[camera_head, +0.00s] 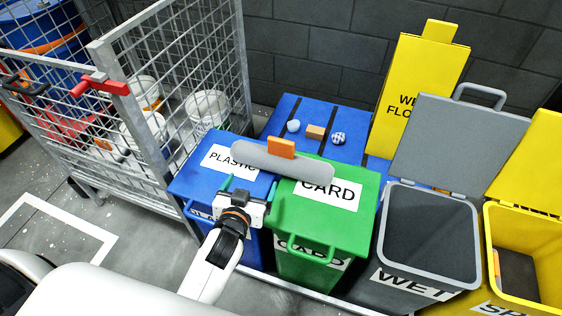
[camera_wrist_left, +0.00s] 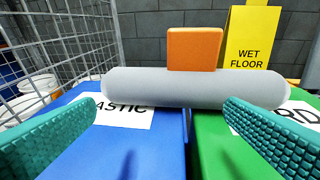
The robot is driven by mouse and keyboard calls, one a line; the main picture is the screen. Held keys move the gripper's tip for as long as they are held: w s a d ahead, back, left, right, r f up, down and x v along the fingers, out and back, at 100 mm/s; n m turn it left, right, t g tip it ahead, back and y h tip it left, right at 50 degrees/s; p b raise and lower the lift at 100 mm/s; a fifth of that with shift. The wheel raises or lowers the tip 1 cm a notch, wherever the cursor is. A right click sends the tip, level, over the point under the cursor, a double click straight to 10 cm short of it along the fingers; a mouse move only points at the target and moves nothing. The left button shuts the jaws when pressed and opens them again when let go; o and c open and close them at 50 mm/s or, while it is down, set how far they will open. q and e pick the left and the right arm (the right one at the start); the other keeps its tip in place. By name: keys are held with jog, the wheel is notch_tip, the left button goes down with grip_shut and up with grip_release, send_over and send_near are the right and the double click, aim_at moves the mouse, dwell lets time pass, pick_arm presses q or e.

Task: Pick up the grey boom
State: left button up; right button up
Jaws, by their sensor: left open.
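The grey boom (camera_head: 262,162) is a long rounded roll with an orange block (camera_head: 281,147) on its far side. It lies across the lids of the blue PLASTIC bin (camera_head: 186,184) and the green CARD bin (camera_head: 352,215). It also spans the left wrist view (camera_wrist_left: 150,88), its ends reaching about as wide as the fingers. My left gripper (camera_head: 250,187) is open, its teal fingers pointing at the boom from the near side. Nothing is between the fingers, and whether they touch the boom cannot be told. My right gripper is not in view.
A mesh cage (camera_head: 180,62) with white pails stands at left. A grey WET bin (camera_head: 437,195) and a yellow bin (camera_head: 555,222) stand open at right. Small objects lie on a blue surface (camera_head: 352,120) behind, beside a yellow wet-floor sign (camera_head: 418,75).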

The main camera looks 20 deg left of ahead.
aim_at(280, 146)
pick_arm(q)
jog(key=w+d+r+t, duration=0.1)
jog(key=w, duration=0.2)
jog(key=w+d+r+t+h, duration=0.1)
jog(key=w, duration=0.2)
jog(key=w+d+r+m+t+h, duration=0.1)
jog(key=w, duration=0.2)
jog(key=shift+d+r, duration=0.1)
jog(key=shift+d, duration=0.2)
jog(key=shift+w+b, duration=0.6)
jog(key=shift+w, duration=2.4)
jog(key=c, duration=1.6)
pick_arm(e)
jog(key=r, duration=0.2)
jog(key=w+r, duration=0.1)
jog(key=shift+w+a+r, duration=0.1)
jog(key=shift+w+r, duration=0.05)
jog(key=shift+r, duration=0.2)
